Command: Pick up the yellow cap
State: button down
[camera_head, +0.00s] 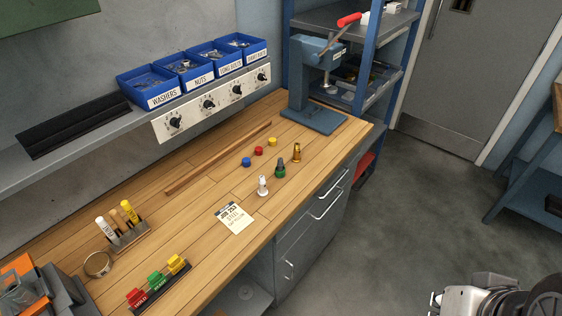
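The yellow cap (272,142) is a small round piece lying on the wooden workbench (195,208), toward its far end. It is the rightmost of a slanting row with a red cap (258,151) and a blue cap (246,162). Nothing covers it. Part of my arm's end, silver and black, shows at the lower right corner, over the floor and far from the cap. My gripper (462,300) is cut by the frame edge there, and its fingers cannot be made out.
White (263,187), green (280,169) and gold (296,153) small upright pieces stand in front of the caps. A wooden strip (220,158) lies behind them. A blue press (313,113) stands at the bench's far end. A paper card (235,218) lies nearer. The floor at right is clear.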

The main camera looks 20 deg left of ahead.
aim_at(272, 142)
jog(key=u, duration=0.4)
jog(key=i+l+u, duration=0.5)
jog(key=i, duration=0.35)
jog(key=i+l+u, duration=0.45)
jog(key=i+l, duration=0.5)
jog(key=i, duration=0.2)
